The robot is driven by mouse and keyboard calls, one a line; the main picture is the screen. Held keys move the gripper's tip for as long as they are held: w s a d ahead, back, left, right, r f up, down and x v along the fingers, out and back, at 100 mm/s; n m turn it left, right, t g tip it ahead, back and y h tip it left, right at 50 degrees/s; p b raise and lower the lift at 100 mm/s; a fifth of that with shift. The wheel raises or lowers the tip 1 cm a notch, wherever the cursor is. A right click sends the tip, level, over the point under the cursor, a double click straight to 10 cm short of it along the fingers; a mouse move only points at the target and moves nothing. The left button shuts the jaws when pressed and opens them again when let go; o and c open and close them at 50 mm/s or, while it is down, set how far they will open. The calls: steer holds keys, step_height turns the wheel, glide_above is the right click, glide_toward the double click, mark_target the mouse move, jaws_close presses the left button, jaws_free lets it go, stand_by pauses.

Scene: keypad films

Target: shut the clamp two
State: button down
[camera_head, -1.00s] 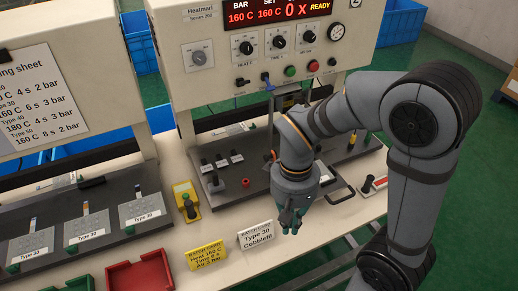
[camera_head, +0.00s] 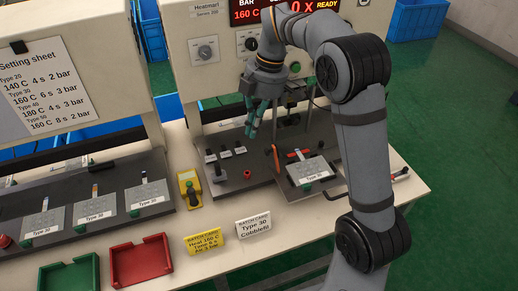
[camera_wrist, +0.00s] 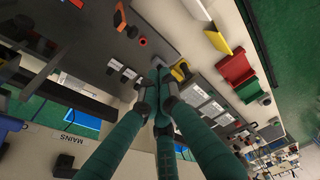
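A grey plate marked Type 30 (camera_head: 310,172) lies on the press's dark base. An orange lever (camera_head: 276,157) stands upright at its left edge. My gripper (camera_head: 251,134) hangs above the base, left of and behind the orange lever, apart from both levers. Its teal fingers meet at the tips in the wrist view (camera_wrist: 159,72), with nothing visible between them. The orange lever shows in the wrist view too (camera_wrist: 120,17).
A red button (camera_head: 247,174) and several small labelled parts sit left on the base. A yellow control box (camera_head: 189,188), a red tray (camera_head: 141,262) and two batch cards stand in front. The press panel (camera_head: 205,50) rises behind my gripper. A black handle loop is partly behind my arm.

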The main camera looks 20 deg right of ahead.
step_height(320, 180, down, 9)
steer(key=d+p, duration=0.1)
steer(key=p, duration=0.1)
steer(key=shift+d+p, duration=0.3)
steer(key=shift+d, duration=0.1)
steer(key=shift+d, duration=0.1)
stand_by(0.4)
